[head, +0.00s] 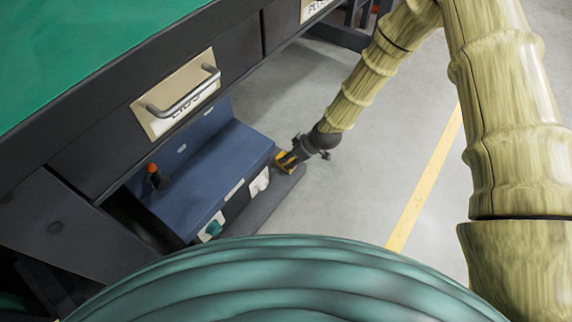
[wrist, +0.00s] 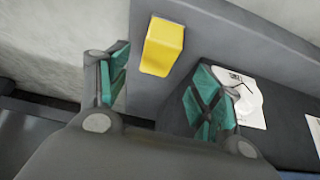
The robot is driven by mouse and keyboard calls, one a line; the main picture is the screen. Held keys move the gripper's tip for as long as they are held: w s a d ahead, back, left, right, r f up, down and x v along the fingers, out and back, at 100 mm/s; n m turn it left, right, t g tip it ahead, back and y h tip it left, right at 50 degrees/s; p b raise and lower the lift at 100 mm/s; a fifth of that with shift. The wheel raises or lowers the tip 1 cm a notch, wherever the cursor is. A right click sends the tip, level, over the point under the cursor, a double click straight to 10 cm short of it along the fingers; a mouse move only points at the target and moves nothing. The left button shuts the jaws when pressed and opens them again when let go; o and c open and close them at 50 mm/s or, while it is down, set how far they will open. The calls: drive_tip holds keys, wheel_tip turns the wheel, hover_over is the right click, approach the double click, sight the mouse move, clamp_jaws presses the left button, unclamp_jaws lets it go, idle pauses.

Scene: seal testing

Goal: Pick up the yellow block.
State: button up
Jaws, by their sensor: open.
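The yellow block (wrist: 163,47) stands out in the wrist view on a narrow grey ledge, ahead of and between my open fingers. My gripper (wrist: 160,92) is open and nothing is between its fingertips; the block appears beyond them. In the head view the yellow block (head: 281,157) is a small patch at the right end of the blue cabinet, partly hidden by my gripper (head: 290,158). Whether a finger touches the block cannot be told.
A blue cabinet (head: 213,172) with white labels sits beneath a workbench with a green top (head: 75,45) and a drawer handle (head: 185,92). A dark orange-topped knob (head: 154,173) stands at the cabinet's left. Open grey floor (head: 370,165) with a yellow line lies to the right.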

sight(282, 153)
drive_tip(key=shift+b+x, duration=2.15)
drive_tip(key=shift+x, duration=0.95)
drive_tip(key=shift+w, duration=0.1)
drive_tip(key=shift+d, duration=0.1)
drive_tip(key=c, duration=1.2)
drive_tip(key=shift+c, duration=0.2)
drive_tip(key=shift+r, duration=0.15)
